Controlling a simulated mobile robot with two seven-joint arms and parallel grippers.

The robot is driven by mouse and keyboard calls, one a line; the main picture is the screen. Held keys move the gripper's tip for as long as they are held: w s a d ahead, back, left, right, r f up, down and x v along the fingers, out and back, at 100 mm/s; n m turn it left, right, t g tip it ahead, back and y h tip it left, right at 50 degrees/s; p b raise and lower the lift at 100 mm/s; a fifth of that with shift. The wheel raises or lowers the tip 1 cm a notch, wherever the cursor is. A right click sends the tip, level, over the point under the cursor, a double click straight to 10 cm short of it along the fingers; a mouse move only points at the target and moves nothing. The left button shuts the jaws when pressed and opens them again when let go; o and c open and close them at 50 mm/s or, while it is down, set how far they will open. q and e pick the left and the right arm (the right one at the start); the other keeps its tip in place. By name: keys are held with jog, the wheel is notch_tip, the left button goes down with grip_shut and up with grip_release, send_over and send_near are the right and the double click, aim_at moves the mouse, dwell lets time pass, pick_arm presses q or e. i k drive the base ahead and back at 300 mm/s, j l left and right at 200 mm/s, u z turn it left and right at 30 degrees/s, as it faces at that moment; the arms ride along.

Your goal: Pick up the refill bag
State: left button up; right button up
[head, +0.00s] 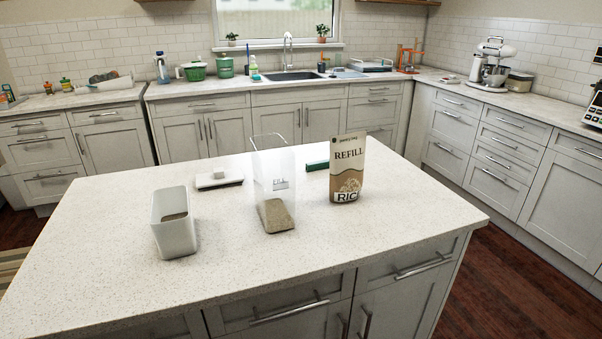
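The refill bag (347,170) stands upright on the island countertop, right of the middle. It is brown and cream, with "REFILL" and "RIC" printed on its front. Left of it stands a clear container (273,190) with a "FILL" mark and some grain-like contents at the bottom. A white open bin (174,222) with some contents stands further left. Neither of my grippers shows in the head view.
A white lidded or flat object (219,179) lies behind the bin, and a green item (317,165) lies behind the bag. The island top (390,225) is clear in front and to the right. Counters with a sink (292,76) and a mixer (491,65) line the walls.

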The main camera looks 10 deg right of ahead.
aim_at(347, 152)
jog(key=i+l+u, duration=0.1)
jog(key=l+u, duration=0.45)
jog(key=u, duration=0.25)
jog(key=l+u, duration=0.35)
jog(key=l, duration=0.8)
jog(key=k+l+u, duration=0.1)
jog(key=l, duration=0.3)
